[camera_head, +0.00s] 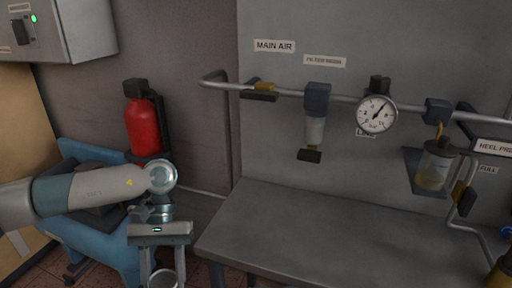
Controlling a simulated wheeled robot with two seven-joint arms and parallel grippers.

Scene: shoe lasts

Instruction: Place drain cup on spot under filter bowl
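My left gripper (163,274) points down at the lower left, beyond the bench's left end. Its fingers are apart, with a round, pale metal rim (162,281) between them that looks like the drain cup. The bottom edge cuts it off, so I cannot tell whether the fingers grip it. The clear filter bowl (315,131) hangs from a dark blue block on the wall pipe, with a black piece at its bottom. The grey bench (330,230) lies below it; no marked spot stands out there. My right gripper is not in view.
A pressure gauge (376,115) and a second bowl with amber liquid (434,170) sit along the pipe (345,97). A red cylinder (142,125) and a blue bin (75,232) stand near my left arm. The bench top is clear.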

